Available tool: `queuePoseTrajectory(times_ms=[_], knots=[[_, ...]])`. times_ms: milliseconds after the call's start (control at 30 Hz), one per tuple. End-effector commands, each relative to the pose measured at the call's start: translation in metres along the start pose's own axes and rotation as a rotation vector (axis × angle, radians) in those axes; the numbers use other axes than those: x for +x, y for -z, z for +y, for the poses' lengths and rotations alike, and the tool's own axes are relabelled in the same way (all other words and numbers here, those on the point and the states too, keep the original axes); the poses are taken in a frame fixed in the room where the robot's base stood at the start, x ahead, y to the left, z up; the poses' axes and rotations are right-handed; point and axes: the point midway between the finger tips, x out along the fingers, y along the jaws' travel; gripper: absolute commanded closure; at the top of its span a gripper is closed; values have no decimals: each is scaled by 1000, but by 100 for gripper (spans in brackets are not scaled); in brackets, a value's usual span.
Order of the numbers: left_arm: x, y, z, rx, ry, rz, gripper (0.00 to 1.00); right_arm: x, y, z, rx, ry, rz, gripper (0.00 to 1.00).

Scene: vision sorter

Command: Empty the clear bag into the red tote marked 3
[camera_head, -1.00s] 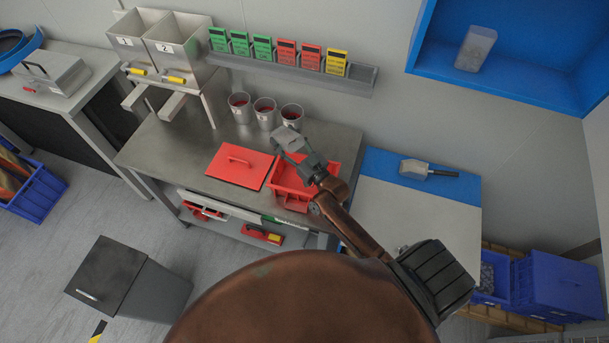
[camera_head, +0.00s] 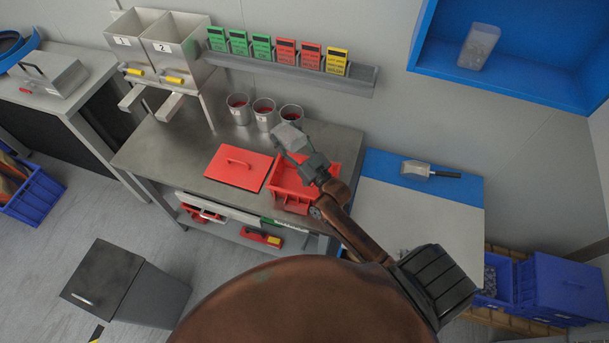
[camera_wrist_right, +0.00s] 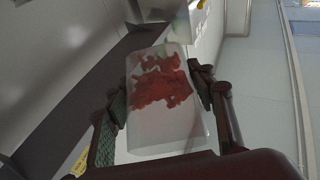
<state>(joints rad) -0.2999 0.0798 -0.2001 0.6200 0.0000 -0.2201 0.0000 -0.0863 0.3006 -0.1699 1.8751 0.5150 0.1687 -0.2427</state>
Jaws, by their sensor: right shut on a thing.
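The clear bag (camera_head: 290,136) is in my right gripper (camera_head: 299,150), above the back part of a red tote (camera_head: 291,196) on the metal bench. In the right wrist view the bag (camera_wrist_right: 165,125) is pale and see-through, with a red mass of contents (camera_wrist_right: 160,82) inside. The fingers of my right gripper (camera_wrist_right: 160,100) are on both sides of it. The gripper and arm hide part of the tote and its inside. No number on the tote is readable. My left gripper is not in view.
A red lid (camera_head: 238,168) lies left of the tote. Metal cups (camera_head: 264,118) stand behind it, and numbered hoppers (camera_head: 172,42) at the back left. A scoop (camera_head: 427,170) lies on the blue-and-white bench to the right. A card rack (camera_head: 290,74) runs along the wall.

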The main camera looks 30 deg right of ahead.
Motion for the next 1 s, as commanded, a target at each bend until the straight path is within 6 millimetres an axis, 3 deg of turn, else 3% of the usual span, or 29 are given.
queuePoseTrajectory(times_ms=[1000], knots=[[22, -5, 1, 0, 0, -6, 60, 2, 29, 0, -1, 0, 140, 83]])
